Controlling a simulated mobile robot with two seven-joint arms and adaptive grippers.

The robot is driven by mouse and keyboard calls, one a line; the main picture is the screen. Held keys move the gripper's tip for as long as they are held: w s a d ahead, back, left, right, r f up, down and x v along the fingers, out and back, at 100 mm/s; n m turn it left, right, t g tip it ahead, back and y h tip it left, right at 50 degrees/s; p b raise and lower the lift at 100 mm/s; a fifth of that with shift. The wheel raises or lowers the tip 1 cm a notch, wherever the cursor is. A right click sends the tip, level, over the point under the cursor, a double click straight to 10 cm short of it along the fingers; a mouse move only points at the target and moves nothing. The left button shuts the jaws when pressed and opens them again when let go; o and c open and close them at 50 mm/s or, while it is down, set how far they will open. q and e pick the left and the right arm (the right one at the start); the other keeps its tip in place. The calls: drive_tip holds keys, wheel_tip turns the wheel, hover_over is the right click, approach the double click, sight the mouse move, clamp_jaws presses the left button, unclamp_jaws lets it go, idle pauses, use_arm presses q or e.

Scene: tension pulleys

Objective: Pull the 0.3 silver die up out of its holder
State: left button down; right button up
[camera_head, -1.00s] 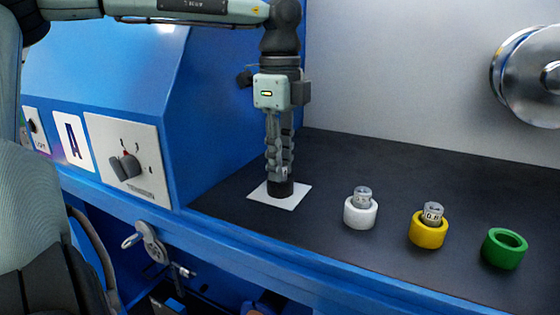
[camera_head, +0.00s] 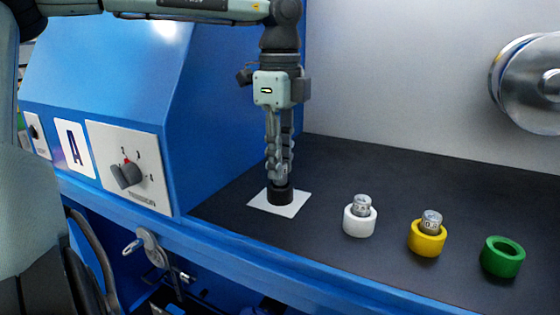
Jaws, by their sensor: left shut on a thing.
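My left gripper (camera_head: 279,180) points straight down at a black ring-shaped holder (camera_head: 280,197), which stands on a white square of paper on the dark bench top. Its fingers are shut at the holder's mouth. They hide what they grip, taken to be the 0.3 silver die; no number can be read there. Silver dies also sit in the white holder (camera_head: 360,223) and the yellow holder (camera_head: 426,242). The die in the white holder (camera_head: 362,204) and the die in the yellow holder (camera_head: 432,220) stand above their rims. My right gripper is out of view.
An empty green holder (camera_head: 502,262) stands at the right. A blue cabinet with a tension dial (camera_head: 127,175) rises close on the left. A metal pulley (camera_head: 530,82) is on the grey back wall. The bench top behind the holders is clear.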

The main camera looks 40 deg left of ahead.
use_arm(q)
drive_tip(key=shift+r+p, duration=0.45)
drive_tip(key=shift+r, duration=0.45)
drive_tip(key=shift+r+p, duration=1.05)
drive_tip(key=shift+r, duration=0.85)
drive_tip(key=shift+f, duration=0.1)
